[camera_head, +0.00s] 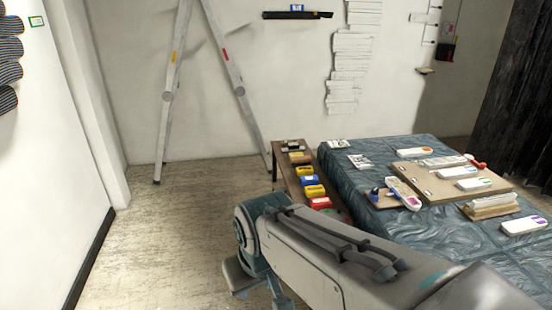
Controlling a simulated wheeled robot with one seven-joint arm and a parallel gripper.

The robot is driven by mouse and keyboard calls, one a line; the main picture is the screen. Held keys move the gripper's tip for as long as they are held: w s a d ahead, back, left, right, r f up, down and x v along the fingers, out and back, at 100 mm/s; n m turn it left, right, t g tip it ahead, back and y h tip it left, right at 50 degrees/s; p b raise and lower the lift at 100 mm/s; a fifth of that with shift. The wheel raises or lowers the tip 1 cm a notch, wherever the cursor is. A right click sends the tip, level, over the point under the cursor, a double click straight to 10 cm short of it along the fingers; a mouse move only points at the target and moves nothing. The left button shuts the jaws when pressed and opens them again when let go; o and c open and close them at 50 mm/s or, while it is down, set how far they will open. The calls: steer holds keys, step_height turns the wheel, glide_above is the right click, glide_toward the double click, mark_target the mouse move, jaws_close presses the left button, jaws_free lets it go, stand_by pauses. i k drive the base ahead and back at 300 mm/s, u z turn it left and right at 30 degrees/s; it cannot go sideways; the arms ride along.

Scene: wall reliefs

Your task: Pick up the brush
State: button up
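A pale block with a wooden base (491,206) lies at the right on the blue-grey cloth of the table, in front of the board. It may be the brush, but at this size I cannot tell for sure. My arm crosses the lower middle of the view from the lower right, and its bent end hangs over the floor left of the table. I cannot make out my gripper's fingers. The arm stands well apart from the pale block and hides the table's near left part.
A cloth-covered table (380,148) carries a wooden board (440,187) with several white-cased items. A narrow side table (290,180) holds yellow, blue and red items. A ladder (168,95) leans by the back wall. The floor (165,235) at left is clear.

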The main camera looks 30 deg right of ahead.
mark_target(300, 161)
steer(key=u, duration=0.15)
steer(key=i, duration=1.45)
steer(key=z, duration=0.3)
steer(key=i, duration=1.45)
steer(key=z, duration=1.55)
steer(key=i, duration=0.75)
steer(key=z, duration=1.05)
steer(key=i, duration=0.25)
steer(key=z, duration=0.15)
